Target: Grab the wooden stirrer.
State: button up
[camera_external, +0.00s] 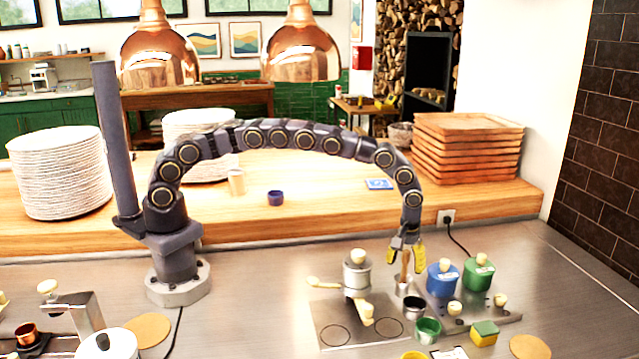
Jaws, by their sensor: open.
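The wooden stirrer (404,268) stands upright, its lower end in a small metal cup (402,289) on the steel counter. My gripper (405,257) points down with its yellow-tipped fingers apart, one on each side of the stirrer's upper part. The fingers look open; whether either touches the stirrer cannot be told from this view. The stirrer's lower end is hidden in the cup.
A metal pot (357,276) with pale knobs stands just left. Blue (443,280) and green (478,275) canisters stand close on the right. A dark cup (413,308) and green cup (428,331) sit in front.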

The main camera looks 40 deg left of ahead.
grip_shut()
dwell(0.3)
